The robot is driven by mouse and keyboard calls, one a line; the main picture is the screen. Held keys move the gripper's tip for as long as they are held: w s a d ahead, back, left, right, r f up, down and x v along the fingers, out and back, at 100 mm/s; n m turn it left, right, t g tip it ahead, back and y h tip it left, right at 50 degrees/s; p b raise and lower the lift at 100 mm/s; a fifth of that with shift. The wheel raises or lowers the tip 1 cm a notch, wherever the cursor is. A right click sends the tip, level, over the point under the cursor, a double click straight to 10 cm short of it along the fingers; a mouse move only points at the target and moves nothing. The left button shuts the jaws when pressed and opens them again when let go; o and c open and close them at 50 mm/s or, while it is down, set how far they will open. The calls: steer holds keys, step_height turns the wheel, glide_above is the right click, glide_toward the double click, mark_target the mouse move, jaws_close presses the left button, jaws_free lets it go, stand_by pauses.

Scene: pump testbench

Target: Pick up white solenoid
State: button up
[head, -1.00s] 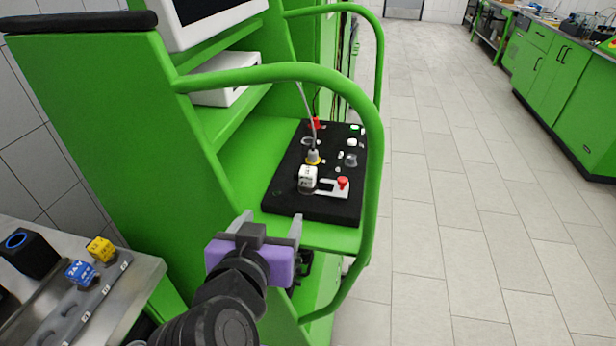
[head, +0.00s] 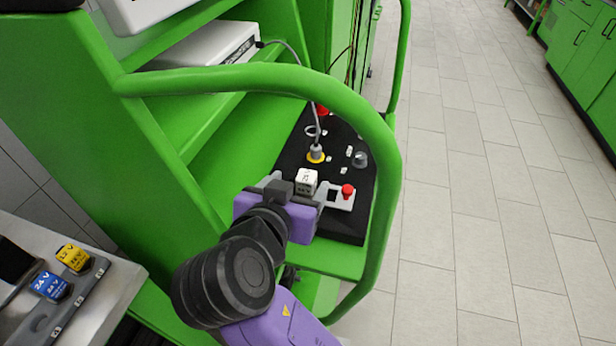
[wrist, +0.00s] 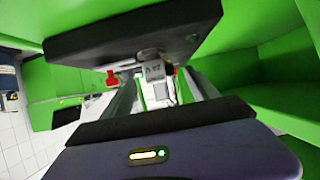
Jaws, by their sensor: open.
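The white solenoid (head: 306,181) is a small white block on the black panel (head: 347,224) of the green bench. In the wrist view the solenoid (wrist: 154,72) shows between the two fingers. My gripper (head: 300,188) is open, with a finger on either side of the solenoid in the picture. Whether the fingers touch it I cannot tell. The solenoid's lower part is hidden by my gripper in the head view.
A green rail (head: 385,170) curves around the right side. Blue and yellow blocks (head: 75,258) sit at the lower left.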

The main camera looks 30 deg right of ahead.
mark_target(307, 172)
steer(key=p+x, duration=0.1)
steer(key=x, duration=0.5)
steer(key=shift+w+d, duration=0.25)
steer(key=shift+w, duration=0.1)
steer(key=shift+c, duration=0.4)
steer(key=shift+r, duration=0.1)
jaws_close()
